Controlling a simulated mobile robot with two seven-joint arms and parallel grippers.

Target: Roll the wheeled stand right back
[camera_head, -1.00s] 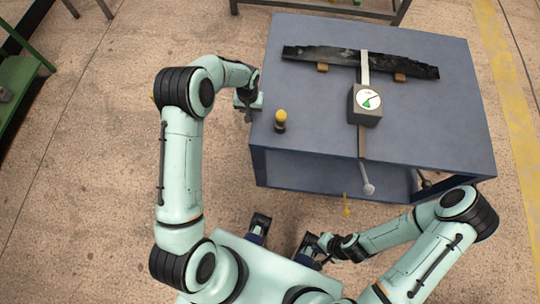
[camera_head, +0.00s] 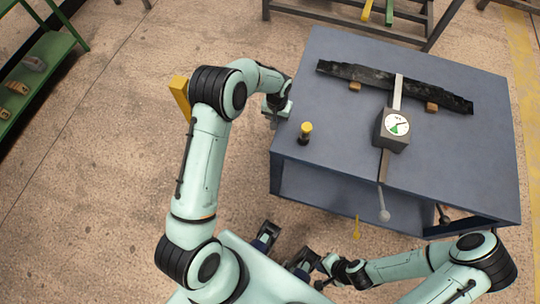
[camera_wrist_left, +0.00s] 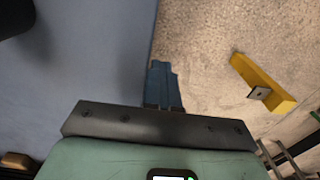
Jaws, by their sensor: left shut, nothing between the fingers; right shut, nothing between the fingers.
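The blue-grey stand (camera_head: 340,130) fills the right of the head view; its top slopes away and its front is open below. I see no wheels under it. On top are a dark, rough spring bar (camera_head: 350,72) on small wooden blocks and a box with a dial (camera_head: 392,128). My left gripper (camera_head: 275,112) is at the stand's left edge, partly hidden by its wrist. In the left wrist view its blue fingers (camera_wrist_left: 163,85) are together and empty, alongside the blue stand edge; contact is unclear. My right gripper (camera_head: 326,278) is near my body, shut and apart from the stand.
A black post with a yellow top (camera_head: 305,132) stands on the stand's left part. A yellow bar (camera_head: 180,95) shows behind my left arm. A green shelf (camera_head: 45,60) is at far left and a dark rack (camera_head: 340,14) behind the stand. Floor between shelf and arm is clear.

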